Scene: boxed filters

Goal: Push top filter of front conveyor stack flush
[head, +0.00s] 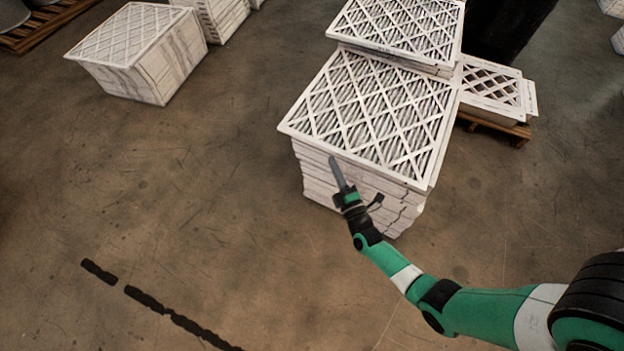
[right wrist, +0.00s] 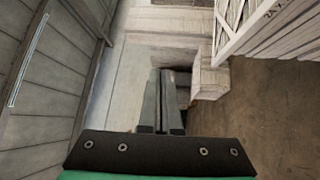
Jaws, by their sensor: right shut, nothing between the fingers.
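The front stack (head: 335,190) of white-framed filters stands in the middle right of the head view. Its top filter (head: 375,115) has a white lattice face, and its near and left edges stick out past the filters below. My right gripper (head: 332,159) is shut and empty, its fingertips just at the near edge of the top filter; I cannot tell if they touch. In the right wrist view the closed fingers (right wrist: 160,80) point at pale box surfaces, with a lattice-faced filter (right wrist: 255,25) at upper right. My left gripper is not in view.
Another filter stack (head: 400,28) stands right behind the front one. A smaller stack (head: 490,85) sits on a wooden pallet (head: 500,128) to the right. A further stack (head: 135,60) stands at upper left.

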